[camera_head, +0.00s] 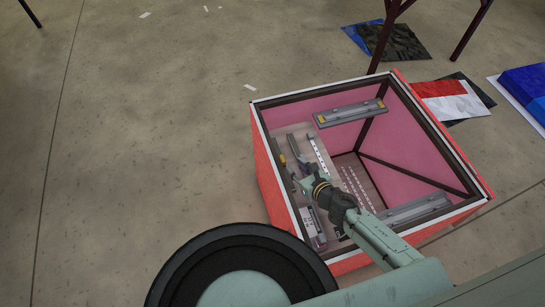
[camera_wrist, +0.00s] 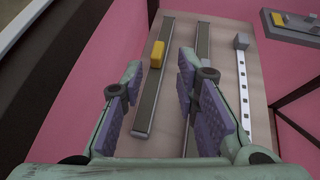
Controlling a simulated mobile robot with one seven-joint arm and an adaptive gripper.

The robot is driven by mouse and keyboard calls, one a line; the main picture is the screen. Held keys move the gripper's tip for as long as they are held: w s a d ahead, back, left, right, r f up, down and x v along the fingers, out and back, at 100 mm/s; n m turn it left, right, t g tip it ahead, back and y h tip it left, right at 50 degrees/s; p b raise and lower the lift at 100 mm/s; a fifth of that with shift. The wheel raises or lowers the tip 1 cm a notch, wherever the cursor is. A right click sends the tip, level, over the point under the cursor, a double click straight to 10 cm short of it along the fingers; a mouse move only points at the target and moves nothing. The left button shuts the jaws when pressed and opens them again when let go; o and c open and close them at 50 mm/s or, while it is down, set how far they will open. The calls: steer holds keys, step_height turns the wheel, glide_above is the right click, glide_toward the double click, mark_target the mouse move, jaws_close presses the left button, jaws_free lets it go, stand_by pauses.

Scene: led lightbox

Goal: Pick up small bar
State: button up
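My gripper (camera_wrist: 160,80) is open and empty, its purple-padded fingers apart over a wooden board (camera_wrist: 222,70). In the head view my gripper (camera_head: 303,182) is over the left part of the red box. A grey bar with a yellow block (camera_wrist: 152,90) lies between the fingers in the wrist view, with no clear contact. A second grey bar (camera_wrist: 203,42) lies to its right, partly hidden behind the right finger. A thin white strip with dots and a grey end block (camera_wrist: 243,85) lies farther right. I cannot tell which of these is the small bar.
The red box (camera_head: 268,178) is open-topped, with dark rims and pink inside walls. A grey bar with yellow ends (camera_head: 350,113) spans its back, and another (camera_head: 415,209) sits at the right front. Coloured panels (camera_head: 452,100) lie on the floor behind right.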

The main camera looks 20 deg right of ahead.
mark_target(283, 158)
steer(key=b+x, duration=0.3)
steer(key=x, duration=0.2)
steer(key=shift+f, duration=0.15)
steer(key=shift+w+a+f+p, duration=0.2)
steer(key=shift+w+f+p, duration=0.1)
steer(key=shift+w, duration=0.25)
steer(key=x, duration=0.4)
steer(key=shift+f+p, duration=0.3)
steer(key=shift+p, duration=0.1)
steer(key=shift+s, duration=0.1)
jaws_close()
